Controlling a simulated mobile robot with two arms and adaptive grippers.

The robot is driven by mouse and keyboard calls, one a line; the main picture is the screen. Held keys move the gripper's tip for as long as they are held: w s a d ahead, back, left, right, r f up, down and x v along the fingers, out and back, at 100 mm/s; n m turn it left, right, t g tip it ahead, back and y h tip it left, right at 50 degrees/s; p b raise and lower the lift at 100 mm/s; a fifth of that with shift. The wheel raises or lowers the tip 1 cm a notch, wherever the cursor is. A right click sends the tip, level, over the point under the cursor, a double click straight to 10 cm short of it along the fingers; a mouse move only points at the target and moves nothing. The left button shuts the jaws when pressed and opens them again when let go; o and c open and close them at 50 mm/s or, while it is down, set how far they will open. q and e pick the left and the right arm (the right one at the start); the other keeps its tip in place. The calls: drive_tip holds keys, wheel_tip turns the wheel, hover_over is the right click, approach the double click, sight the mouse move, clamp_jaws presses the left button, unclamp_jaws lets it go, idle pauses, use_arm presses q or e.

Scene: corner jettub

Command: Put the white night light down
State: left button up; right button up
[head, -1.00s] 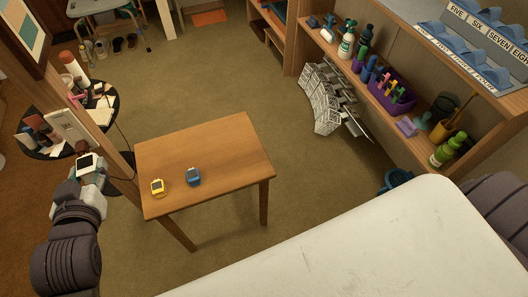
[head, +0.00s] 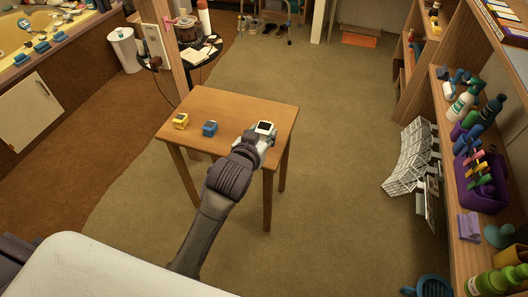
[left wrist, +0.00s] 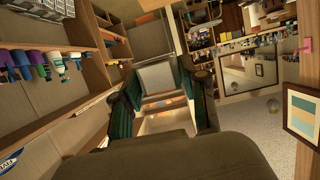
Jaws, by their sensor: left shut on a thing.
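The white night light (head: 265,127) is a small white block with a dark face. My left gripper (head: 260,137) is shut on it, over the right part of the small wooden table (head: 240,107) in the head view. I cannot tell whether its underside touches the tabletop. A yellow block (head: 180,121) and a blue block (head: 210,128) of similar shape stand on the table's left part. My right gripper is not in view.
A round black side table (head: 207,55) with clutter stands behind, by a wooden post (head: 157,40). A shelf with bottles and a purple caddy (head: 482,175) lines the right. A white rack (head: 408,160) stands before it. The tabletop's back middle is clear.

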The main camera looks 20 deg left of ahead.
use_arm(q)
drive_tip(key=w+a+f+b, duration=0.1)
drive_tip(key=w+f, duration=0.2)
drive_tip(key=w, duration=0.1)
drive_tip(key=w+a+f+b, duration=0.2)
drive_tip(key=w+f, duration=0.1)
drive_tip(key=f, duration=0.1)
drive_tip(key=w+a+f+b, duration=0.1)
drive_tip(key=w+f, duration=0.3)
drive_tip(key=shift+w+a+f+b, duration=0.2)
drive_tip(key=shift+w+a+b, duration=0.15)
drive_tip(key=shift+a+b, duration=0.05)
drive_tip(key=shift+w+a+f, duration=0.1)
drive_tip(key=shift+w+a, duration=0.05)
drive_tip(key=shift+w, duration=0.1)
drive_tip(key=shift+f, duration=0.2)
wheel_tip(320, 180, down, 3)
drive_tip(key=shift+f+b, duration=0.1)
drive_tip(key=shift+b, duration=0.6)
drive_tip(key=shift+f, duration=0.2)
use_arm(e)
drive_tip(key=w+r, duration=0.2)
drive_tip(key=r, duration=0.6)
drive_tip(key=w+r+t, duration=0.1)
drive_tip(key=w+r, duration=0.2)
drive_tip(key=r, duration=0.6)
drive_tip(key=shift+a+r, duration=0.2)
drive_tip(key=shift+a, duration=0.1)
